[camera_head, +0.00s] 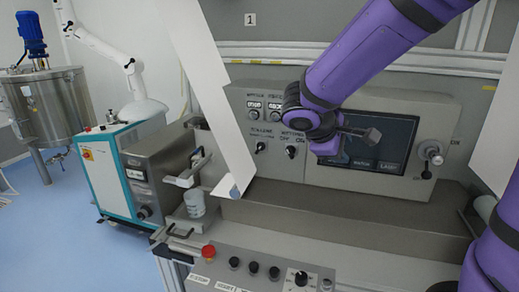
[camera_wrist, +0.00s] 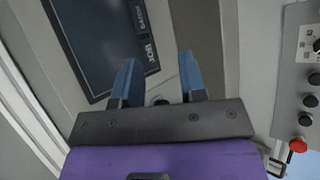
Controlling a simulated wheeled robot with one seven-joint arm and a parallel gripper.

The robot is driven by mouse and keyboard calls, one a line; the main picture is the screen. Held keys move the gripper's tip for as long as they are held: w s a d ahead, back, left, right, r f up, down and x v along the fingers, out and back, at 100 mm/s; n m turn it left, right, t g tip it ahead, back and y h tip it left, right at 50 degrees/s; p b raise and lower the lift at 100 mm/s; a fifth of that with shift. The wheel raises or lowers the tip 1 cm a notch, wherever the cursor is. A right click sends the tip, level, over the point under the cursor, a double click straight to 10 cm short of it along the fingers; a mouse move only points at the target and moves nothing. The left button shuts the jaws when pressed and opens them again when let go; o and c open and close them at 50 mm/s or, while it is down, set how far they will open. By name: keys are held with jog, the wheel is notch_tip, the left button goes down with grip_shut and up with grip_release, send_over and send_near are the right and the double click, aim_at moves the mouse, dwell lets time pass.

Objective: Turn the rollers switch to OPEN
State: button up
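The grey control panel (camera_head: 245,140) carries two dark rotary switches on its lower left, a left one (camera_head: 262,148) and a right one (camera_head: 291,152). Their labels are too small to read surely, so I cannot tell which is the rollers switch. Another round knob (camera_head: 432,150) sits at the panel's right end. My gripper (camera_head: 365,135) is in front of the screen's left part. In the wrist view my gripper (camera_wrist: 158,60) has its two blue fingers apart with nothing held. A small dark round part (camera_wrist: 160,100) shows between the finger bases, partly hidden by the gripper.
The dark screen (camera_head: 390,148) is right of the switches; it also shows in the wrist view (camera_wrist: 95,40). A white sheet (camera_head: 215,90) hangs left of the panel. A lower console (camera_head: 230,272) in front has a red button (camera_head: 208,252). A metal ledge (camera_head: 340,212) lies between.

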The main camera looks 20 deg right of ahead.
jog(key=w+a+f+n+t+h, duration=0.35)
jog(key=w+a+n+t, duration=0.2)
jog(key=w, duration=0.45)
jog(key=n+t+y, duration=0.3)
jog(key=n+t, duration=0.4)
jog(key=n, duration=0.3)
send_near(259, 149)
jog(key=x, duration=1.1)
jog(key=shift+c, duration=0.2)
jog(key=shift+s, duration=0.1)
jog(key=c, duration=0.5)
